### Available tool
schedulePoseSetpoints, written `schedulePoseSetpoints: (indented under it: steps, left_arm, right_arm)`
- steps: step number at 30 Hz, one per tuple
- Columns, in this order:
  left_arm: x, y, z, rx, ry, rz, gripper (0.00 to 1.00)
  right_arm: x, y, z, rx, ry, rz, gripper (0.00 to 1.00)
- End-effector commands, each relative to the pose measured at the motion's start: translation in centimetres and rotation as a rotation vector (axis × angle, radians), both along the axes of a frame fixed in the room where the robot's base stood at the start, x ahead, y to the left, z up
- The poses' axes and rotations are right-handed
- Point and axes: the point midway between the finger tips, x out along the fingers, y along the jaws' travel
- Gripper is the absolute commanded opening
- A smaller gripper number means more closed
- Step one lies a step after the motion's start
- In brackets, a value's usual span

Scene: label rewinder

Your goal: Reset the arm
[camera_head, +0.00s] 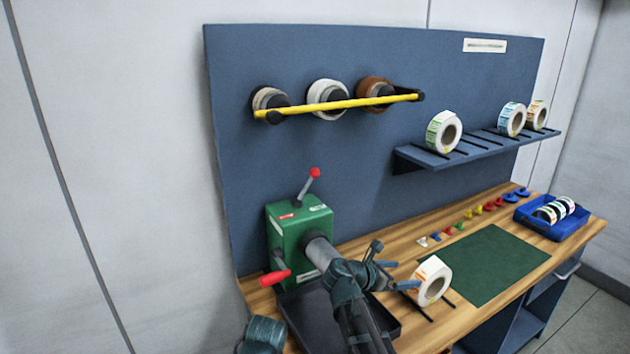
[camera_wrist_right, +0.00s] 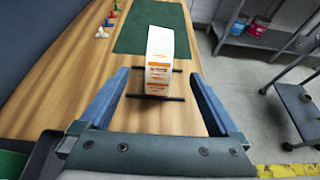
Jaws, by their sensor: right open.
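My right gripper (camera_head: 397,275) is open above the wooden bench, its two blue fingers apart. It also shows in the right wrist view (camera_wrist_right: 161,90), with nothing between the fingertips. A white label roll (camera_head: 433,281) with orange print stands on edge on two black rails just beyond the fingers. The roll also shows in the right wrist view (camera_wrist_right: 159,62), ahead of and apart from the fingers. The green rewinder (camera_head: 290,225), with a grey spindle, a red-knobbed lever and a red handle, stands behind my right arm. My left gripper is not seen.
A green mat (camera_head: 490,262) lies clear on the bench. A blue tray (camera_head: 552,228) with label rolls is at the right end. Small coloured pieces (camera_head: 471,213) line the mat's back. A black tray (camera_head: 300,314) lies below the rewinder. A blue shelf (camera_head: 480,147) holds rolls; a yellow bar (camera_head: 340,105) crosses three wall rolls.

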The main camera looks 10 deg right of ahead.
Motion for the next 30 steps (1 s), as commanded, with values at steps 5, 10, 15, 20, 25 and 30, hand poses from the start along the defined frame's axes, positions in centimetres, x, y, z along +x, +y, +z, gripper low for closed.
schedulePoseSetpoints:
  steps: [5,10,15,20,25,30]
  left_arm:
    - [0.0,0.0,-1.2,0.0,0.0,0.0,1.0]
    - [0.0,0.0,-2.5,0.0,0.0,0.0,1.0]
    - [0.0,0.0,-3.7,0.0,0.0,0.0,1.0]
    - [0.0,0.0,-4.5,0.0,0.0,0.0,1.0]
    - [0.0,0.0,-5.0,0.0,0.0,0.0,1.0]
    - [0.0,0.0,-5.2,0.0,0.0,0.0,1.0]
  right_arm:
    - [0.9,-2.1,-1.2,0.001,0.001,-0.003,0.97]
    - [2.1,-4.8,-2.6,0.001,-0.001,-0.003,0.97]
    - [3.2,-7.5,-3.7,0.001,0.001,-0.003,0.97]
    - [4.1,-9.6,-4.5,0.001,0.0,-0.002,0.97]
    - [4.6,-10.9,-5.0,0.001,0.0,0.0,0.97]
    - [4.8,-11.5,-5.2,0.001,0.0,0.0,0.97]
